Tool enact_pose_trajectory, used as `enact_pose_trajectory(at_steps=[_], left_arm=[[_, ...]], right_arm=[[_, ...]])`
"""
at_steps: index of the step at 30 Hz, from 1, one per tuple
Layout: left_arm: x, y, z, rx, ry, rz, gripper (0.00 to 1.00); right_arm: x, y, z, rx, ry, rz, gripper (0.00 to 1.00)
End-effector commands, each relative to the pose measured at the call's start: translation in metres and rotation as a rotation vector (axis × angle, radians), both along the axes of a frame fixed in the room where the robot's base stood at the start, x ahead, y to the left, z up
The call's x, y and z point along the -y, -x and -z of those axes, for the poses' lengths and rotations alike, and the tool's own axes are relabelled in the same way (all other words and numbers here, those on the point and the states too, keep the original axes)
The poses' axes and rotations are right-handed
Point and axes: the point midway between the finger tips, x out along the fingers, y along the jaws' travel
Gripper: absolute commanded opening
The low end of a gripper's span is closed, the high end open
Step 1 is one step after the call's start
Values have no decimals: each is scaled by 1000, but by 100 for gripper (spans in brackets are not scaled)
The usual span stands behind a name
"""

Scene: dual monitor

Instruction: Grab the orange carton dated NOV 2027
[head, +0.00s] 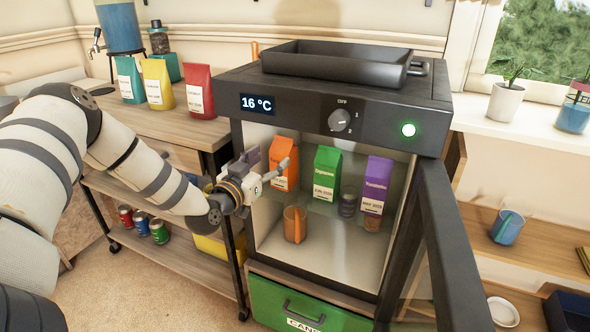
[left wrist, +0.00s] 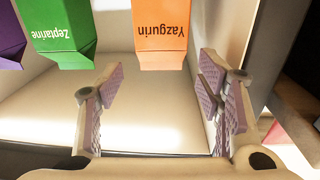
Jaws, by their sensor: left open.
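The orange carton (head: 284,152) stands upright on the left of the upper shelf in the small lit fridge. My left gripper (head: 268,170) is open in front of it and hides part of it in the head view; its date is too small to read. In the left wrist view, which is upside down, the orange carton (left wrist: 160,30) reads "Yazgurin". It lies beyond the open fingers (left wrist: 160,82), roughly in line with the gap, with nothing between them. My right gripper is in neither view.
A tumbler (head: 295,224) stands below. The fridge door (head: 445,240) is open to the right. A cart (head: 160,130) stands left.

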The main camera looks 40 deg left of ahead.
Motion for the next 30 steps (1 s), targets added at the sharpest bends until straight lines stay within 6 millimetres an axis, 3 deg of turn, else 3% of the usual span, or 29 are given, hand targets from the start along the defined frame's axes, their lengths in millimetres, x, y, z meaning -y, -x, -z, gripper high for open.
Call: enact_pose_trajectory(at_steps=[13, 21, 29, 30], left_arm=[[-20, -72, 4, -6, 1, 1, 60], [-21, -79, 0, -3, 3, 1, 60], [-21, -79, 0, -3, 3, 1, 3], [-21, -79, 0, -3, 3, 1, 0]], right_arm=[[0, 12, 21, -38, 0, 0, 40], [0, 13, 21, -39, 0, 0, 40], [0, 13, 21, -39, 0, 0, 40], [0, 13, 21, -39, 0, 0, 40]])
